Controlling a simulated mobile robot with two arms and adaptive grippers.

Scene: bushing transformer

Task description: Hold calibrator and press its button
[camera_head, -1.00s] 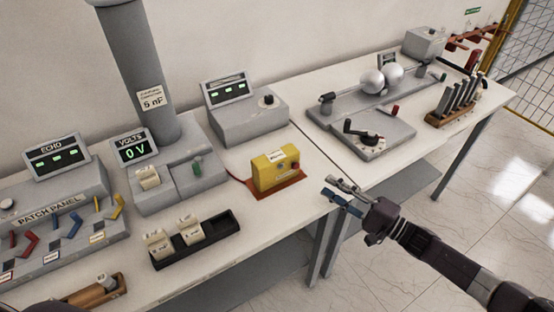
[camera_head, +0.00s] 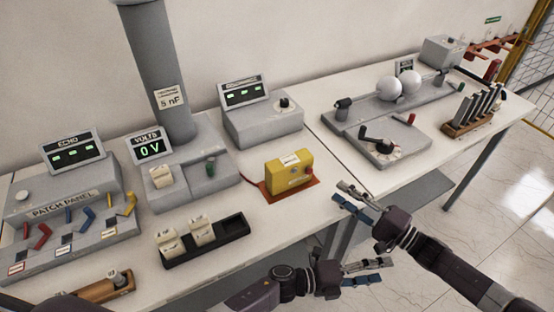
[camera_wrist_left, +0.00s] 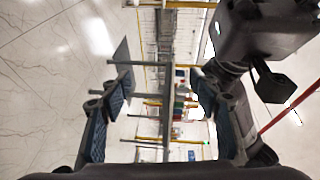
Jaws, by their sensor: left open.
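The yellow calibrator box (camera_head: 284,178) stands upright on an orange-red mat (camera_head: 312,186) near the front edge of the bench. It has a white label on top and a small red button (camera_head: 308,170) at its right end. My right gripper (camera_head: 338,190), whose arm comes in from the lower right, is open and empty, just right of the calibrator and apart from it. My left gripper (camera_head: 387,269) is open and empty, lower down beyond the bench's front edge. In the left wrist view its two spread fingers (camera_wrist_left: 155,95) have nothing between them.
A black tray (camera_head: 207,255) with white blocks lies left of the calibrator. A grey display unit (camera_head: 262,124) stands behind it. A grey crank box (camera_head: 385,147) is on the right bench. Open floor lies in front of the benches.

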